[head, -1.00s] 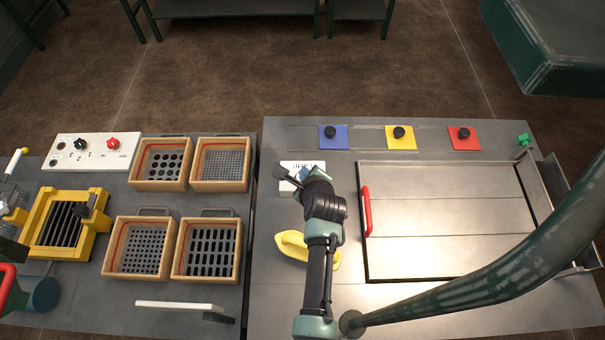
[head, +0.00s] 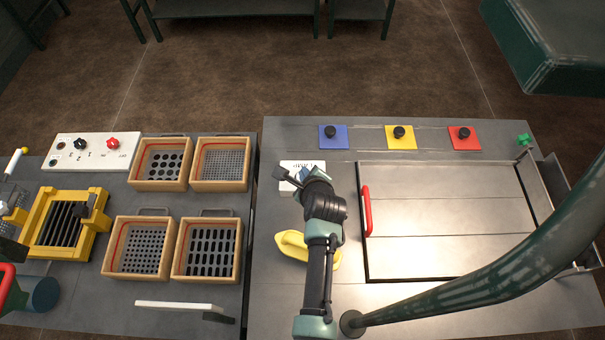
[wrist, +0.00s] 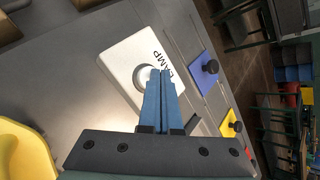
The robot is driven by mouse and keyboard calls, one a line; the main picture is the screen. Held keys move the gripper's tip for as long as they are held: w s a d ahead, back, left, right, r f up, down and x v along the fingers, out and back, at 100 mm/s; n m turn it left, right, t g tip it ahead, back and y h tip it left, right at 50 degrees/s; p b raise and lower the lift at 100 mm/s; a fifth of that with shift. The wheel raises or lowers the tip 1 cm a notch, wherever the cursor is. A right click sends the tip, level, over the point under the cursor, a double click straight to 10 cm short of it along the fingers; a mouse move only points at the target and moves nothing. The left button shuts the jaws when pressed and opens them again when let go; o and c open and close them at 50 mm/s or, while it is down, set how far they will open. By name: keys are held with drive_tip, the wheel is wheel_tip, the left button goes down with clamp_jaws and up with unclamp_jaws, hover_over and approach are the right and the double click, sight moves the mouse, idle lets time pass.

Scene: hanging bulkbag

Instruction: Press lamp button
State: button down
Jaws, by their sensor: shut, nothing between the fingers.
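The lamp button is a round raised button on a white plate (wrist: 126,59) marked LAMP in the wrist view. In the head view the plate (head: 288,186) is partly hidden behind my gripper. My gripper (wrist: 160,73) is shut and empty, its blue fingers side by side. In the wrist view the fingertips overlap the right edge of the round button and part of the lettering. I cannot tell whether they touch the button. In the head view my gripper (head: 302,174) is over the plate.
A yellow object (head: 291,245) lies beside my arm. Blue (head: 341,143), yellow (head: 408,143) and red (head: 471,144) plates with black knobs line the back of the table. A flat panel with a red handle (head: 366,211) is to the right. Wooden-framed sieves (head: 146,269) stand to the left.

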drive_tip(key=shift+f, duration=0.35)
drive_tip(key=shift+r, duration=0.1)
drive_tip(key=shift+r+p, duration=0.3)
drive_tip(key=shift+p, duration=0.1)
wheel_tip(320, 180, up, 6)
drive_tip(key=p, duration=0.6)
drive_tip(key=shift+r, duration=0.15)
idle(0.4)
